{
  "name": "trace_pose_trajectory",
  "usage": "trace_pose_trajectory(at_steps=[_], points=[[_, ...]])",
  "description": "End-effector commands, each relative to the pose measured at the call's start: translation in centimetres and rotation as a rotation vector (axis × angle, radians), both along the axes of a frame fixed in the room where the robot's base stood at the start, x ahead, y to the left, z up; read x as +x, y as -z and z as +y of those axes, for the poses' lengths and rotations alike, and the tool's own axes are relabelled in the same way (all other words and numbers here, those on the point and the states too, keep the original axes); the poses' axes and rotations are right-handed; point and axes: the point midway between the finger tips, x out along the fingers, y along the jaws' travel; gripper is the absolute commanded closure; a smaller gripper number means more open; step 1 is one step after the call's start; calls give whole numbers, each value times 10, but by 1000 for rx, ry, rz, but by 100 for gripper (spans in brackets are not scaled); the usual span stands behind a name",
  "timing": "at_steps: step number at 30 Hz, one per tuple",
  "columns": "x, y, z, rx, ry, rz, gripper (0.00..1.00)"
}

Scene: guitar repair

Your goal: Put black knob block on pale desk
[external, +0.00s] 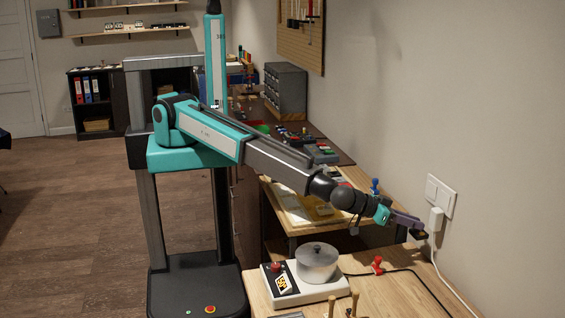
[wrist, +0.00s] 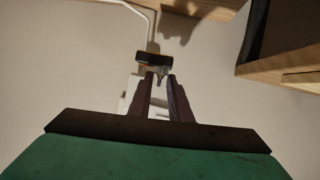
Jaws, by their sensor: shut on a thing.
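My gripper (external: 410,222) is shut on the black knob block (external: 419,234), a small dark piece at its tips near the wall. In the wrist view the block (wrist: 154,59) shows just beyond the two fingertips (wrist: 161,77), with a narrow grey part reaching down between them. The gripper is in the air above the far right part of the pale wooden desk (external: 405,294) in the foreground. The block appears clear of any surface.
A pot on a white hotplate (external: 305,287) stands on the desk's left part. A small red piece (external: 377,264) and a black cable (external: 415,278) lie on it. A white plug and switch (external: 437,216) are on the wall beside the gripper. Another wooden table (external: 290,225) stands behind.

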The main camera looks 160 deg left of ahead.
Motion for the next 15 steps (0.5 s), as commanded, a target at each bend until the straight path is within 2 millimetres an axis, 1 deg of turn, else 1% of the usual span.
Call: trace_pose_trajectory(at_steps=[1, 5, 15], points=[[-6, 0, 5, 1, -8, 1, 100], [-13, 0, 11, 1, -18, 1, 100], [-13, 0, 12, 1, -19, 2, 100]])
